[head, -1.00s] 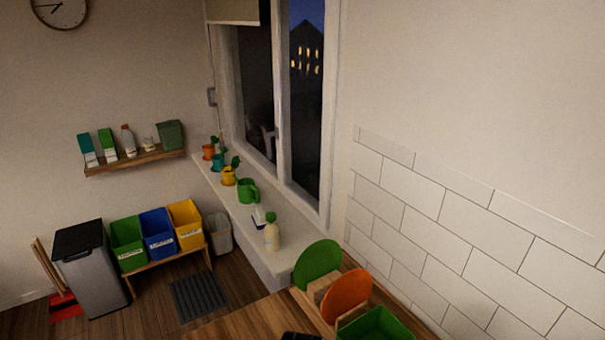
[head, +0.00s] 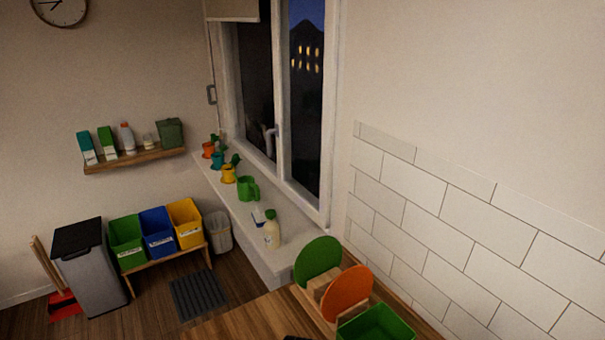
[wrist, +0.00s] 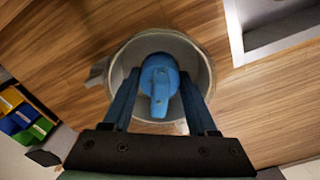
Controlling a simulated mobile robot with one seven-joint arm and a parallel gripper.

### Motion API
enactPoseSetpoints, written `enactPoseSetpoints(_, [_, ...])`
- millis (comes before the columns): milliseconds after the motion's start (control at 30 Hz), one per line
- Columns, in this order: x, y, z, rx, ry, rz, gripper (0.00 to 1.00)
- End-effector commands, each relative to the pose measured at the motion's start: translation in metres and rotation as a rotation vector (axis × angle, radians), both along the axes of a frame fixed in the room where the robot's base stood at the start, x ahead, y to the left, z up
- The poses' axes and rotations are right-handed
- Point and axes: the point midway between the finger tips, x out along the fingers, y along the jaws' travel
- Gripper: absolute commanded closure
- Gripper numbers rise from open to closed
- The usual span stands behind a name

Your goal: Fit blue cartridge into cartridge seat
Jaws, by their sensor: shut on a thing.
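In the wrist view my gripper (wrist: 158,88) is shut on a blue cartridge (wrist: 159,80), which has a rounded top and a narrow tab pointing toward the gripper's base. The fingers lie on its left and right sides. Behind it is a round grey vessel (wrist: 203,62) with a pale rim and a small piece sticking out at left. The cartridge appears over or within the vessel's round opening; I cannot tell its height or whether it touches. I cannot make out for certain whether this vessel is the cartridge seat. The head view does not show the cartridge.
A wooden counter (wrist: 85,65) surrounds the vessel, with a pale-edged recess (wrist: 285,42) at upper right. In the head view, a green bin (head: 378,322) and green (head: 318,258) and orange (head: 348,292) discs stand on the counter beside the tiled wall.

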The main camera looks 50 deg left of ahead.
Motion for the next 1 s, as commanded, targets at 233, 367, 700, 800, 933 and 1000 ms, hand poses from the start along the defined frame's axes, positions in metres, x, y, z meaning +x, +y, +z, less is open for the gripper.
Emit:
enactPoseSetpoints(233, [0.0,0.0,-0.007,0.0,0.0,0.0,1.0])
enactPoseSetpoints(367, [0.0,0.0,-0.006,0.0,0.0,0.0,0.22])
enactPoseSetpoints(700, [0.0,0.0,-0.006,-0.001,0.001,0.0,0.06])
enactPoseSetpoints(800, [0.0,0.001,-0.003,-0.001,0.001,0.0,0.06])
enactPoseSetpoints(933, [-0.001,0.004,0.01,0.0,0.0,-0.002,0.06])
enactPoseSetpoints(1000, [-0.001,0.007,0.02,0.0,0.0,-0.003,0.06])
